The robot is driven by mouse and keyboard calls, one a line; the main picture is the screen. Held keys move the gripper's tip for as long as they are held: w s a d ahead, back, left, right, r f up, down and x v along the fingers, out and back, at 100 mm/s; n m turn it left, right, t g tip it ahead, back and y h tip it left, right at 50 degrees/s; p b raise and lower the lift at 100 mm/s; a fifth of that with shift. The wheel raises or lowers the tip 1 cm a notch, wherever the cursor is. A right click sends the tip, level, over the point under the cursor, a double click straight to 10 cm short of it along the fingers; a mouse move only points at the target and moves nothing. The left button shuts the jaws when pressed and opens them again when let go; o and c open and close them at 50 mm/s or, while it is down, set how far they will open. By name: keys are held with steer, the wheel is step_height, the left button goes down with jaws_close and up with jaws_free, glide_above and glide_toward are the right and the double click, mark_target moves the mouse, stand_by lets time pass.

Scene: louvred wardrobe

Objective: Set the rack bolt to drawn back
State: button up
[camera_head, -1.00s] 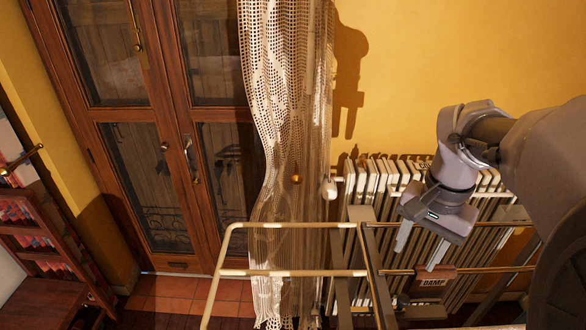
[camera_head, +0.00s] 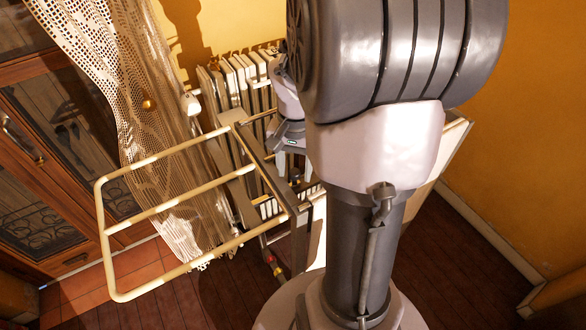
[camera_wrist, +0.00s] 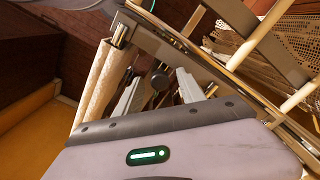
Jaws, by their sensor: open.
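The drying rack has a cream-railed wing (camera_head: 108,240) standing out to the left in the head view; its metal frame and rails also show in the wrist view (camera_wrist: 258,38). A dark round knob (camera_wrist: 160,79), which looks like the rack bolt, lies between my fingers in the wrist view. I cannot tell whether they touch it or how the bolt is set. My gripper (camera_head: 294,176) is open beside the rack frame, partly hidden by my arm in the head view. Its two pale fingers (camera_wrist: 160,74) point toward the rack in the wrist view.
A white radiator (camera_head: 232,82) stands against the yellow wall behind the rack. A lace curtain (camera_head: 125,90) hangs left of it, in front of the glazed wooden doors (camera_head: 50,130). Open wooden floor (camera_head: 445,265) lies at the right.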

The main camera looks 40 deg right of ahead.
jaws_close()
stand_by(1.4)
